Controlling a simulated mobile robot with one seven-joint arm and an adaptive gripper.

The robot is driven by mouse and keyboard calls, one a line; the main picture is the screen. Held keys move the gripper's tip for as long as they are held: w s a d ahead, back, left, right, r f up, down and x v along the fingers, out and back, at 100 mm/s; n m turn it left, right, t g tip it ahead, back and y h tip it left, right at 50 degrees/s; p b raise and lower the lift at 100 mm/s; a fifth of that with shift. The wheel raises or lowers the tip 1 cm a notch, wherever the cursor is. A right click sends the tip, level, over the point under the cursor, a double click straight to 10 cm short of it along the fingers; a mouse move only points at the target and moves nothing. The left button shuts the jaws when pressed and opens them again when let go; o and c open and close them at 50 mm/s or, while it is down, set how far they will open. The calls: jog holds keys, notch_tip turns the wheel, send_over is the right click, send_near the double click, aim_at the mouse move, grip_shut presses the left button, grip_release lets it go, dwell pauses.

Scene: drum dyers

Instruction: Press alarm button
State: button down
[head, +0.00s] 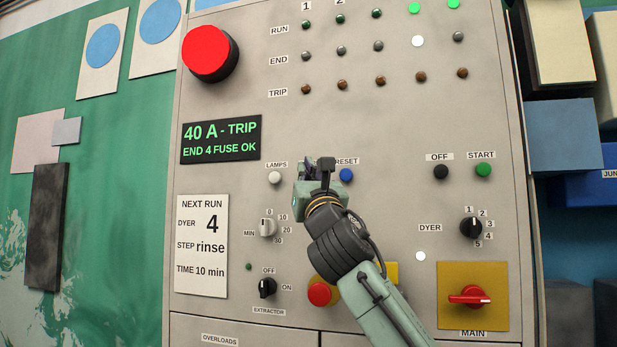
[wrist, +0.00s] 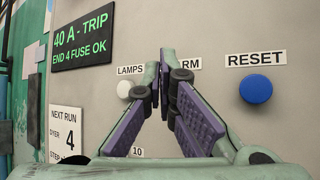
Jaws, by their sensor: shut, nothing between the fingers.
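The alarm button itself is hidden behind my gripper in both views. Part of a label ending in "RM" (wrist: 188,63) shows just right of the fingertips in the wrist view, between LAMPS and RESET. My gripper (head: 310,170) is in front of the panel between the white LAMPS button (head: 275,177) and the blue RESET button (head: 346,175). In the wrist view the fingers of my gripper (wrist: 166,100) converge and are shut with nothing between them. I cannot tell whether the tips touch the panel.
The grey control panel (head: 400,135) also carries a big red button (head: 207,53), a lower red button (head: 320,293), an OFF button (head: 441,171), a green START button (head: 483,169), a DYER knob (head: 470,227) and a red MAIN switch (head: 469,298). A display (head: 221,139) reads "40 A - TRIP".

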jog(key=shift+w, duration=0.1)
dwell(0.4)
jog(key=shift+w+d+p, duration=0.15)
jog(key=shift+w+p, duration=0.15)
jog(key=shift+p, duration=0.2)
jog(key=shift+w+d+p, duration=0.15)
jog(key=shift+w+p, duration=0.35)
dwell(0.5)
dwell(0.3)
jog(key=shift+s+a, duration=0.3)
jog(key=shift+s, duration=0.55)
jog(key=s, duration=0.1)
jog(key=s+a+b, duration=0.1)
jog(key=s, duration=0.2)
jog(key=shift+s+a+b, duration=0.25)
jog(key=shift+s+b, duration=0.1)
jog(key=shift+s, duration=0.05)
